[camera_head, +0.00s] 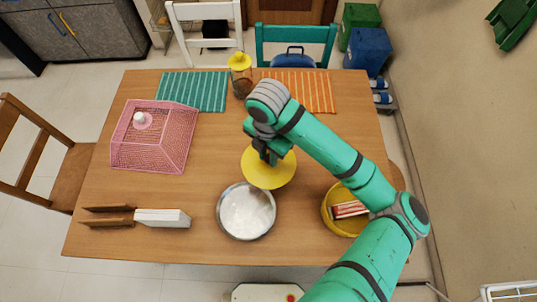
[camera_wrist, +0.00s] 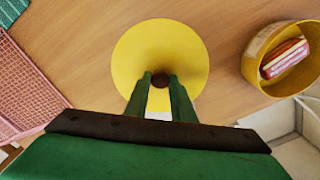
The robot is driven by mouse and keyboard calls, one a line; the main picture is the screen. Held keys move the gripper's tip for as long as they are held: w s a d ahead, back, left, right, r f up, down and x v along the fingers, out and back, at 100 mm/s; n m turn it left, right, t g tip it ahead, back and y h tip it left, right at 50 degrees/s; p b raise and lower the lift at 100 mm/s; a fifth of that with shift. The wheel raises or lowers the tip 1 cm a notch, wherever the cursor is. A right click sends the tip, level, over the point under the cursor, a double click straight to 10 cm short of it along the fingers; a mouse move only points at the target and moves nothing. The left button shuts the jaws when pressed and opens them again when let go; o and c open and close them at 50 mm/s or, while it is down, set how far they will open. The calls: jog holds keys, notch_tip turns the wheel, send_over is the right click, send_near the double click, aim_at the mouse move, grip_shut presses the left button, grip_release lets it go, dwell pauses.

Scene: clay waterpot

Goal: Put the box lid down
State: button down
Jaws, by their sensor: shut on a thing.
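The box lid (camera_head: 270,174) is a round yellow disc with a small dark knob. My gripper (camera_head: 265,155) is shut on that knob, over the middle of the table. In the wrist view the lid (camera_wrist: 135,55) lies flat below my fingers (camera_wrist: 160,80), which stand on both sides of the knob. I cannot tell whether the lid touches the table (camera_head: 330,140) or hangs just above it. A round yellow box (camera_head: 329,222), open at the top, stands at the right with a red and white packet (camera_head: 349,209) inside; my forearm passes close to it.
A round metal pan (camera_head: 247,211) with white contents is close to the lid's lower left. A pink mesh cover (camera_head: 153,140), a white box by a brown holder (camera_head: 162,218), a yellow-topped jar (camera_head: 240,75) and two striped mats stand around. Bare table lies left of the lid.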

jog(key=w+f, duration=0.1)
jog(key=f, duration=0.1)
jog(key=w+f, duration=0.3)
jog(key=f, duration=0.1)
jog(key=shift+w+d, duration=0.25)
jog(key=shift+w, duration=0.1)
jog(key=shift+f, duration=1.4)
jog(key=shift+f, duration=0.15)
jog(key=c, duration=1.5)
grip_release()
